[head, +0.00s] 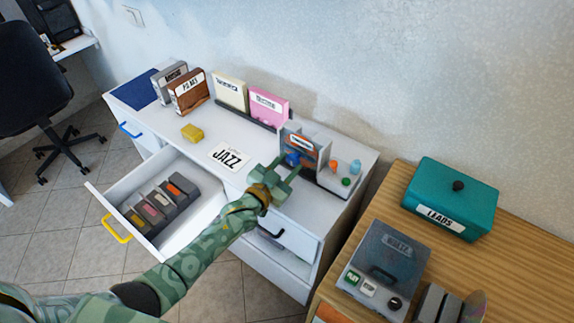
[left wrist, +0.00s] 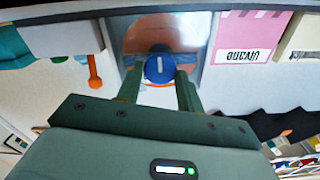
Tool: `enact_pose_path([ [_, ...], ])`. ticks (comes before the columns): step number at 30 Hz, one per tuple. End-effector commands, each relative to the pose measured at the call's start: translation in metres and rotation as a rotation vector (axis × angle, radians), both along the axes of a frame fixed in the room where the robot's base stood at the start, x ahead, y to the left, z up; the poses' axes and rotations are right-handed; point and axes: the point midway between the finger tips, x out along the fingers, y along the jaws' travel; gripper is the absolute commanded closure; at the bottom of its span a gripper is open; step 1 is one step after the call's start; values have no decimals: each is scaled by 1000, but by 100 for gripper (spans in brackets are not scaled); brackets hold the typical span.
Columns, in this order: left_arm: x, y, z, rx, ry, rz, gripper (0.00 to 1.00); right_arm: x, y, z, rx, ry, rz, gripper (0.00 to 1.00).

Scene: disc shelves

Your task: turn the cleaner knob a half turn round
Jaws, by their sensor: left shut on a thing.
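The cleaner (head: 313,157) is a grey, upright unit on the right end of the white cabinet top, with an orange-brown disc (left wrist: 165,33) showing in it. Its blue round knob (head: 292,159) is on the front, low down. The knob also shows in the left wrist view (left wrist: 159,70), with a white mark that stands about upright in the picture. My left gripper (head: 283,172) is at the cleaner's front, its two fingers on either side of the knob and shut on it. The fingers partly hide the knob in the head view. My right gripper does not show.
A JAZZ card (head: 229,156) and a yellow block (head: 192,133) lie on the top. An open drawer (head: 110,196) juts out below my arm.

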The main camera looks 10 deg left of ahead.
Motion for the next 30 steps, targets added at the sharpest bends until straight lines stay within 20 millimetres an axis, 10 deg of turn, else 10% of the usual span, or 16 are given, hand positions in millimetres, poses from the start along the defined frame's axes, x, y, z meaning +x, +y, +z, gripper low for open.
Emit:
enact_pose_path([
  [10,-2,0,-4,10,6,0,86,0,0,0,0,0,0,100],
  [11,-2,0,-4,10,6,0,58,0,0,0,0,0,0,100],
  [13,-2,0,-4,9,6,-1,41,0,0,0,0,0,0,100],
  [23,-4,1,-1,5,2,0,41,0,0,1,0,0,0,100],
  [30,-44,18,1,6,3,-1,41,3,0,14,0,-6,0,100],
])
